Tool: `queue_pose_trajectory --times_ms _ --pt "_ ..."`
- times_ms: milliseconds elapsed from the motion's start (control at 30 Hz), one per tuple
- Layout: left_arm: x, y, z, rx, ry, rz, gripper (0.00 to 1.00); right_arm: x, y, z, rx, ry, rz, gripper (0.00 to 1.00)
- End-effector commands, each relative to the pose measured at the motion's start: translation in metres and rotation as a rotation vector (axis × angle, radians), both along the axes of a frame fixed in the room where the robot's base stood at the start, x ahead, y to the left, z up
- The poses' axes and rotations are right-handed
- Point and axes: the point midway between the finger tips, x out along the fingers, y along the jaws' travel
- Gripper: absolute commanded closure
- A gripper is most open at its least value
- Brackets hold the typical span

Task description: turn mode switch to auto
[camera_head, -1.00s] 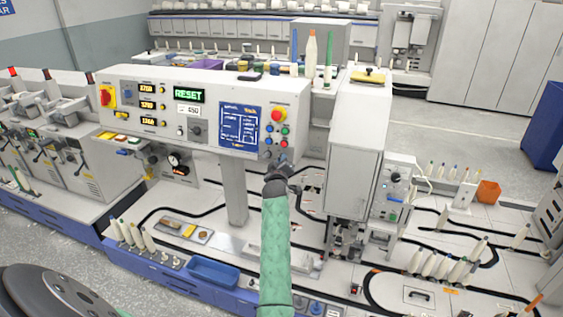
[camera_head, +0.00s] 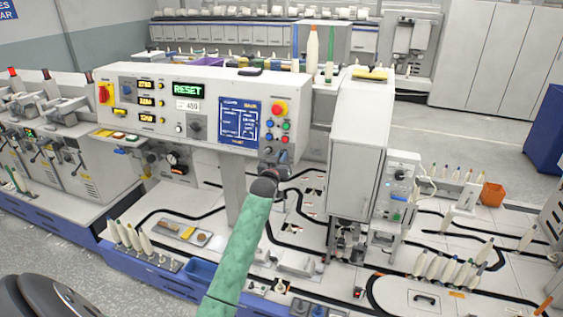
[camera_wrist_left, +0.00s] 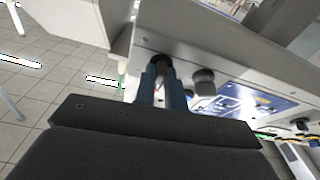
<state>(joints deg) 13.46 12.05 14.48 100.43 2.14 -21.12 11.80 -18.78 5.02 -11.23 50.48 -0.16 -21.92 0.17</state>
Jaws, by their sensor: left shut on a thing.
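The control panel (camera_head: 222,136) has a blue screen (camera_head: 238,122) and a column of coloured buttons at its right end. My left gripper (camera_head: 277,160) is at the panel's lower right corner, below those buttons. In the left wrist view, my left gripper (camera_wrist_left: 161,88) has its two blue-grey fingers on either side of a black knob, the mode switch (camera_wrist_left: 160,64), and is shut on it. A second dark knob (camera_wrist_left: 203,80) stands beside it, nearer the screen, apart from the fingers. The switch's label and pointer cannot be read. My right gripper is not in view.
A red emergency button (camera_head: 279,108) sits above my left gripper. A tall grey cabinet (camera_head: 357,150) stands close to its right. Below are a blue bin (camera_head: 202,270) and a bench with several white bobbins. The panel shows a green RESET display (camera_head: 188,90).

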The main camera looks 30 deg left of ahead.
Motion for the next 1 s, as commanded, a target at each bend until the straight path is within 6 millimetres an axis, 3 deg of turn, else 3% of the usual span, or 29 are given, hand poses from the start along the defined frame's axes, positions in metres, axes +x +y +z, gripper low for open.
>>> queue_pose_trajectory --times_ms 500,1000 --pt "-0.001 0.004 -0.003 0.405 0.102 -0.104 1.00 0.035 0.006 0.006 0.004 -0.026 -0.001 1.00" --pt "-0.001 0.006 -0.001 0.735 0.181 -0.189 1.00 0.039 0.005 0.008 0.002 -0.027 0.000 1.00"
